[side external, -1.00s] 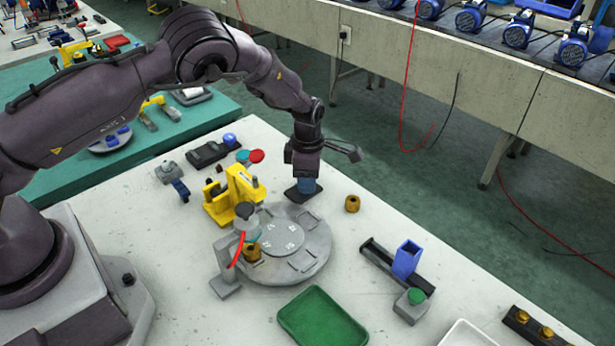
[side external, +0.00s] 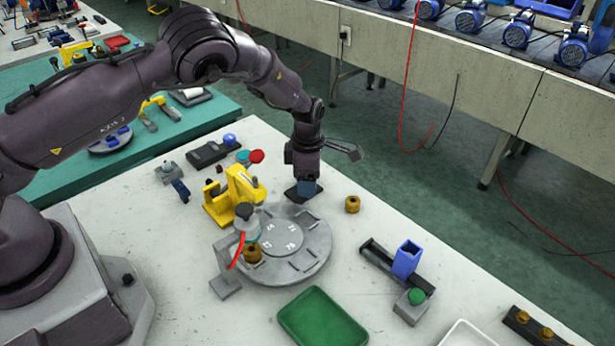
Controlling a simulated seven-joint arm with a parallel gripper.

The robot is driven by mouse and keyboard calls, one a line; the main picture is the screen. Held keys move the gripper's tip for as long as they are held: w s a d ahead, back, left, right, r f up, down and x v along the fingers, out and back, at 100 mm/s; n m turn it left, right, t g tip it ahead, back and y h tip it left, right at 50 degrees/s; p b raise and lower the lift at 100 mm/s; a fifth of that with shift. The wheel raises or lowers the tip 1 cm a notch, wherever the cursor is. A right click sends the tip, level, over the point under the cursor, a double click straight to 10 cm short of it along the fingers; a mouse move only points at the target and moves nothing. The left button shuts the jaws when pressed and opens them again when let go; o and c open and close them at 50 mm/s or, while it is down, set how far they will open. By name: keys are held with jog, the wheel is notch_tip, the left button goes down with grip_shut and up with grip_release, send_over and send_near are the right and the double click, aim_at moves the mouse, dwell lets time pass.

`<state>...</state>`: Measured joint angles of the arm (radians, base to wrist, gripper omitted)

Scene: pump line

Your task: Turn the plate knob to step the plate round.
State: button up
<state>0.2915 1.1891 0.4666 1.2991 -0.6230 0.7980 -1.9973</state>
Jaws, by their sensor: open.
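The round grey plate (side external: 312,243) lies flat on the pale table, with a lighter numbered disc in its middle and slots around its rim. A brass part (side external: 252,252) stands at its left side. My gripper (side external: 305,181) points down just beyond the plate's far edge. A dark round knob (side external: 243,211) tops a grey post with a red strip at the plate's left.
A yellow fixture (side external: 233,195) stands close on the plate's left. A loose brass part (side external: 352,204) lies to the right.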

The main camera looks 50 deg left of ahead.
notch_tip(320, 180, up, 13)
dwell(0.4)
jog(key=s+r+m+t, duration=0.2)
jog(key=s+r+m, duration=0.8)
jog(key=s+m, duration=0.3)
jog(key=s+r+m+t, duration=0.3)
jog(key=s+r+m, duration=0.7)
jog(key=s+m, duration=0.4)
jog(key=s, duration=0.3)
jog(key=shift+s+a+r+t, duration=0.2)
jog(key=shift+a+r+t, duration=0.05)
jog(key=shift+r+t, duration=0.1)
